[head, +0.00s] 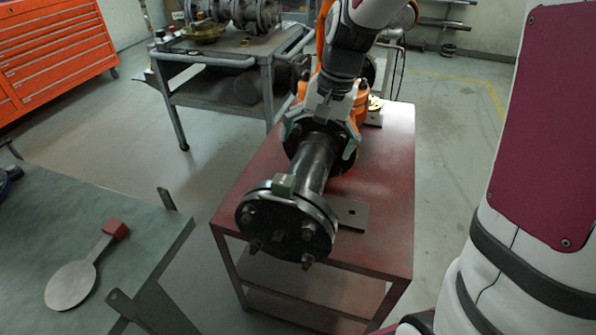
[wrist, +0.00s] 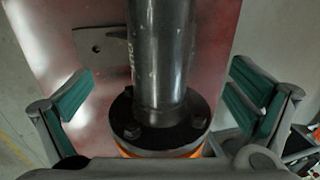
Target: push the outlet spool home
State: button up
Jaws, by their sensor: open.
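The outlet spool (head: 316,163) is a dark pipe lying along the red stand, with a round bolted flange (head: 287,221) at its near end. Its far flange (wrist: 158,134) shows two bolt heads in the wrist view, with the orange valve (wrist: 188,153) just beyond. The orange valve (head: 362,98) is partly hidden behind my arm in the head view. My gripper (head: 320,136) is over the far end of the spool. In the wrist view its green-padded fingers (wrist: 162,84) are wide apart, either side of the pipe and clear of it. I cannot tell whether a gap remains at the joint.
The red stand (head: 390,207) carries the valve and a flat metal plate (head: 348,213) beside the spool. A green-topped bench (head: 120,265) with a round paddle (head: 72,284) is at left. A grey cart (head: 222,96) and orange cabinet (head: 62,55) stand behind.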

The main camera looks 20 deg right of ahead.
aim_at(306, 178)
jog(key=f+b, duration=0.1)
jog(key=f, duration=0.3)
jog(key=w+a+f+b, duration=0.1)
jog(key=f, duration=0.3)
jog(key=a+f, duration=0.1)
jog(key=f, duration=0.3)
jog(key=shift+w+f+b, duration=0.1)
jog(key=shift+w+b, duration=0.1)
jog(key=shift+b, duration=0.2)
jog(key=c, duration=1.6)
jog(key=shift+w+d, duration=0.5)
jog(key=shift+w, duration=0.2)
jog(key=o, duration=1.6)
jog(key=shift+s, duration=0.1)
jog(key=r, duration=0.4)
jog(key=s+d+r, duration=0.1)
jog(key=r, duration=0.7)
jog(key=shift+s+d, duration=0.2)
jog(key=shift+d, duration=0.2)
jog(key=shift+f, duration=0.1)
